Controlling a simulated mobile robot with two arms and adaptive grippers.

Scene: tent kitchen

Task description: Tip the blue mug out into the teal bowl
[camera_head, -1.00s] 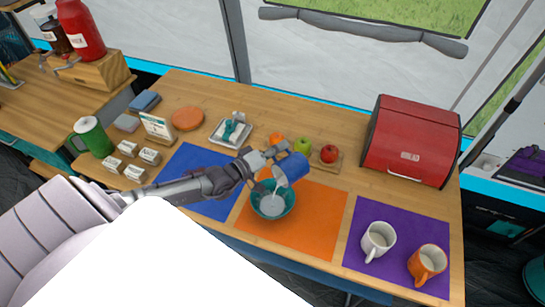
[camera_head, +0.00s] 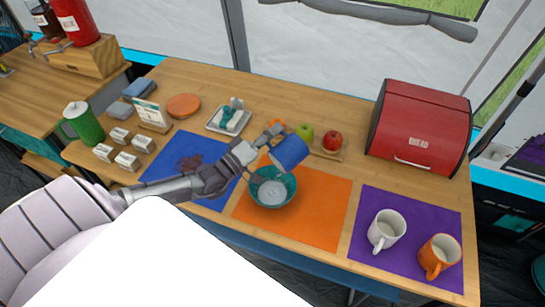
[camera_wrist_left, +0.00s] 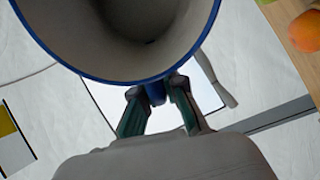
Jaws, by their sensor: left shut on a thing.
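The blue mug (camera_head: 289,153) is tilted above the teal bowl (camera_head: 288,200), apart from it. My left gripper (camera_head: 262,145) is shut on the mug's handle; the left wrist view shows its fingers (camera_wrist_left: 160,100) closed there. That view also looks into the mug (camera_wrist_left: 140,30), whose pale inside darkens toward the bottom; I cannot tell whether anything is left in it. The bowl stands upright on the orange mat (camera_head: 318,215) and holds a whitish content. My right gripper is not in view.
A white mug (camera_head: 387,230) and an orange mug (camera_head: 438,257) stand on the purple mat (camera_head: 410,203). A red bread box (camera_head: 420,128) stands at the back right. Apples and an orange sit behind the blue mug. The blue mat (camera_head: 215,192) is left of the bowl.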

